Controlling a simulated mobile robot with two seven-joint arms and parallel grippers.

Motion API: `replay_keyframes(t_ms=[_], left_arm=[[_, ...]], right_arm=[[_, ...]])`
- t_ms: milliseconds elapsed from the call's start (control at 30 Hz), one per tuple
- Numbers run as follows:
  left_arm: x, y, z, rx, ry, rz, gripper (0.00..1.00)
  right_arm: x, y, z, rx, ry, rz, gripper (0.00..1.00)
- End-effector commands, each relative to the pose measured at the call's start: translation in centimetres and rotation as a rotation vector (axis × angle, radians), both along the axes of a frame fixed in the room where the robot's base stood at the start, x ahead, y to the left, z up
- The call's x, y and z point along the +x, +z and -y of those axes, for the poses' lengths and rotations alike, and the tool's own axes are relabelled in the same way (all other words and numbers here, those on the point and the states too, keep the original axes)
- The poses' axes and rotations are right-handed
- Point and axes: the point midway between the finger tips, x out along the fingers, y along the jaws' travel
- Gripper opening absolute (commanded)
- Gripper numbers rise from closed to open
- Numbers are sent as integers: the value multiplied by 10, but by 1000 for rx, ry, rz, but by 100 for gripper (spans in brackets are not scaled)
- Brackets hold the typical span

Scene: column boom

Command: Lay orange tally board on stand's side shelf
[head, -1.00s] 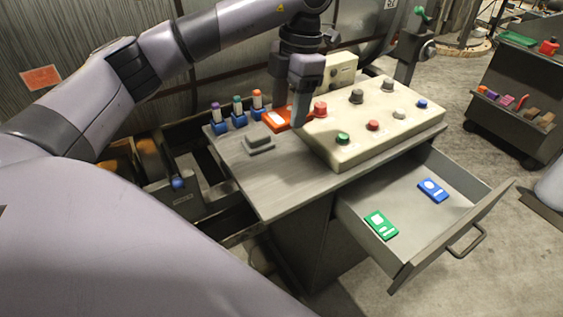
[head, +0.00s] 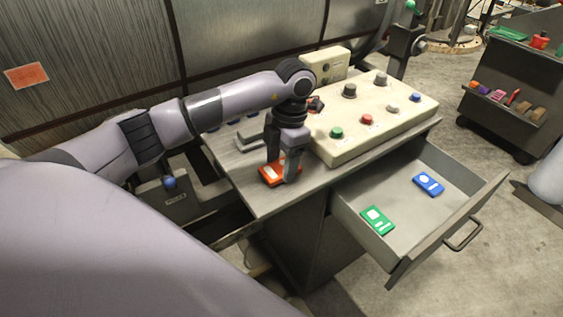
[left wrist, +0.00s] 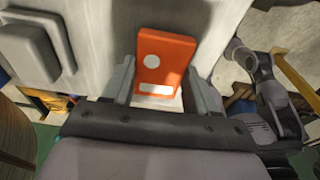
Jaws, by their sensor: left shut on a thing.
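My left gripper (head: 284,163) is shut on the orange tally board (head: 271,178), low over the front left part of the grey desk top. I cannot tell whether the board touches the top. In the left wrist view the board (left wrist: 166,58), with a white disc and a white strip, sits between the gripper's two fingers (left wrist: 165,88). A dark stand (head: 522,75) at the upper right has a shelf (head: 486,106) on its side, with several small coloured items along it. My right gripper is not in view.
A cream control box (head: 375,122) with several knobs stands right of my left gripper. An open drawer (head: 398,205) below holds a green board (head: 378,219) and a blue board (head: 429,184). Bare floor lies between drawer and stand.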

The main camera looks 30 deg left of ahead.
Motion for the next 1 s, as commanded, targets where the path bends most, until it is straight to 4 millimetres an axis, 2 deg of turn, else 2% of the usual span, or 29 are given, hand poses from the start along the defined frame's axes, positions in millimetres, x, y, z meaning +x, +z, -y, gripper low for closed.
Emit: replay_keyframes(t_ms=[100,400,433,500,833,1000], left_arm=[[0,-9,0,0,0,1,28],[0,-12,0,0,-1,1,28],[0,-12,0,0,-1,1,61],[0,-11,0,1,-1,0,83],[0,-9,0,-1,-1,1,83],[3,7,1,0,0,5,83]], right_arm=[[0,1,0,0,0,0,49],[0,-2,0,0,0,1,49],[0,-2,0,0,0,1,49],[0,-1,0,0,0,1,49],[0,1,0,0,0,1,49],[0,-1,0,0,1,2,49]])
